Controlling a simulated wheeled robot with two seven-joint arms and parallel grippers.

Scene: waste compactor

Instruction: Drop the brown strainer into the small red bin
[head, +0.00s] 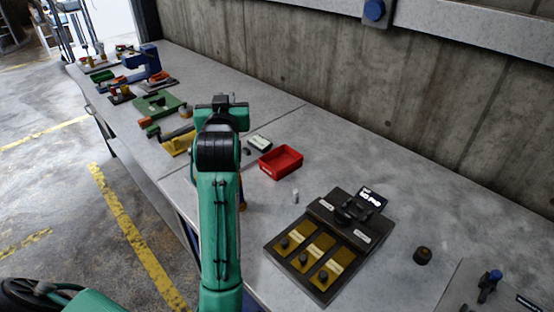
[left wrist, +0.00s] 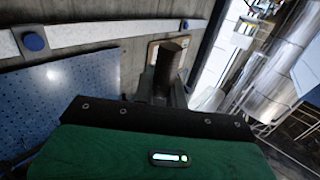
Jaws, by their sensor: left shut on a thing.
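The small red bin (head: 280,164) is an open, empty-looking tray on the grey bench, right of my left arm's wrist. My left gripper (head: 222,101) is raised over the bench, left of and beyond the bin in the picture. In the left wrist view, my left gripper (left wrist: 166,88) is shut on a dark brown ribbed cylinder, the brown strainer (left wrist: 171,58), which sticks out beyond the fingers. In the head view the strainer is hidden behind the gripper. My right gripper is not in view.
A dark panel with yellow plates (head: 313,254) stands in front of the bin. A small white cylinder (head: 295,196) and a dark brown knob-like piece (head: 423,255) stand on the bench. A green fixture (head: 158,103) and other tools lie further left. The concrete wall (head: 330,60) runs behind.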

